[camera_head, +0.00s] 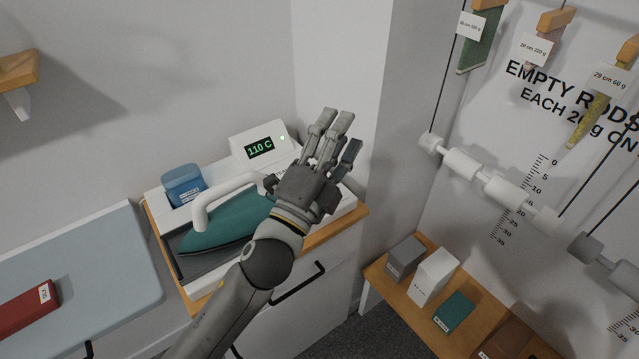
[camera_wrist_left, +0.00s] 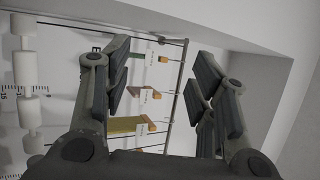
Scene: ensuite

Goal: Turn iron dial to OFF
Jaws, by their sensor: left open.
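A teal iron (camera_head: 228,222) with a white handle lies on a dark plate of a white base station on the cabinet top. The station's display box (camera_head: 262,146) reads "110 C" in green, with a small green light beside it. My left gripper (camera_head: 338,130) is above the right end of the station, its fingers pointing up and away to the right of the display. In the left wrist view the left gripper (camera_wrist_left: 160,90) is open and empty. I cannot see the dial; my gripper hides part of the station. My right gripper is not in view.
A blue water tank (camera_head: 183,185) stands behind the iron. A white wall corner (camera_head: 345,70) rises close behind my gripper. An ironing board (camera_head: 90,270) with a red box is at left. A low wooden shelf with boxes (camera_head: 432,277) and a hanging-rod display are at right.

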